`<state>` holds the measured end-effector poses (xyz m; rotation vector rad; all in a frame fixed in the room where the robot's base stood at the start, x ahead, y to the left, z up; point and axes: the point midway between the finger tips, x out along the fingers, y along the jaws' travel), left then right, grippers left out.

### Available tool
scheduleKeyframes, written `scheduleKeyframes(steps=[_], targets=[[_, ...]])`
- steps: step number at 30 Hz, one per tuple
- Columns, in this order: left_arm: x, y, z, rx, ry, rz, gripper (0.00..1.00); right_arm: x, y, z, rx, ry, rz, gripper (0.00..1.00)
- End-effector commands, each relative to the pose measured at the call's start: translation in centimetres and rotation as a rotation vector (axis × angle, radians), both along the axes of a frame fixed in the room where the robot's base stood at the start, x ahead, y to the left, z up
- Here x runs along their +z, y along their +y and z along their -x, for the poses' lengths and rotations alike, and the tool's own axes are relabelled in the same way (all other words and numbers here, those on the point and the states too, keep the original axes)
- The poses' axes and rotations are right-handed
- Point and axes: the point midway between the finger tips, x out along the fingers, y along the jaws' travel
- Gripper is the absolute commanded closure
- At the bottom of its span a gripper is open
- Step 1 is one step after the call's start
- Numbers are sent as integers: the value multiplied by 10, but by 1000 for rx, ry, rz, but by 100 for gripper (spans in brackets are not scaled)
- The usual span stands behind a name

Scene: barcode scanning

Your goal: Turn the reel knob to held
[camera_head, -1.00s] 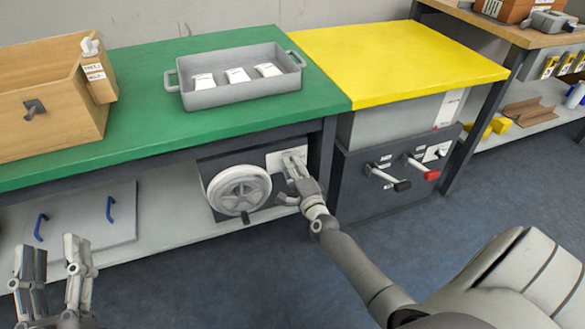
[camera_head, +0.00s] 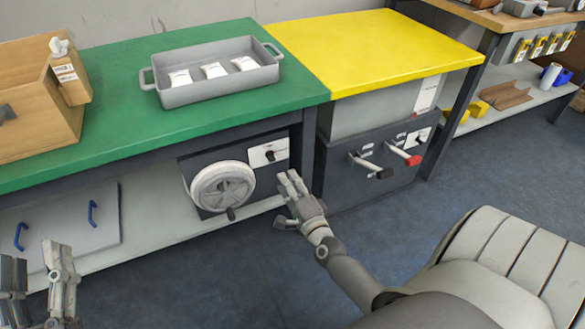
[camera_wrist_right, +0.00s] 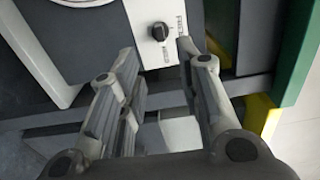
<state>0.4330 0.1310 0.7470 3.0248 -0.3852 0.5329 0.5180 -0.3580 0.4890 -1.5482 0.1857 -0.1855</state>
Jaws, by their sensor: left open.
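The reel (camera_head: 222,188), a pale wheel with a handle, is mounted under the green bench. The small dark reel knob (camera_head: 270,156) sits on a white plate right of it. The knob also shows in the right wrist view (camera_wrist_right: 159,32), on the plate beside printed labels too small to read. My right gripper (camera_head: 286,183) is open, in front of and a little below the knob, apart from it. In the right wrist view its fingers (camera_wrist_right: 157,52) are spread, with nothing between them. My left gripper (camera_head: 36,262) is open and empty at the lower left.
A grey tray (camera_head: 218,77) with several white packets and a wooden box (camera_head: 38,105) stand on the green bench (camera_head: 120,120). The blue floor in front is clear.

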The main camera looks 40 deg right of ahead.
Motion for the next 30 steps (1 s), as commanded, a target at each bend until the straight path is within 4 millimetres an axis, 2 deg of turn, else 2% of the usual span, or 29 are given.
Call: scheduleKeyframes(steps=[3,7,25,28,30], targets=[[0,0,0,0,0,0,55,0,3,13,0,1,0,68],[0,0,0,0,0,0,55,0,5,19,-1,0,-1,68],[0,0,0,0,0,0,55,1,6,20,2,-2,2,68],[0,0,0,0,0,0,55,12,19,18,31,-8,59,68],[0,0,0,0,0,0,55,30,40,16,78,-19,162,68]])
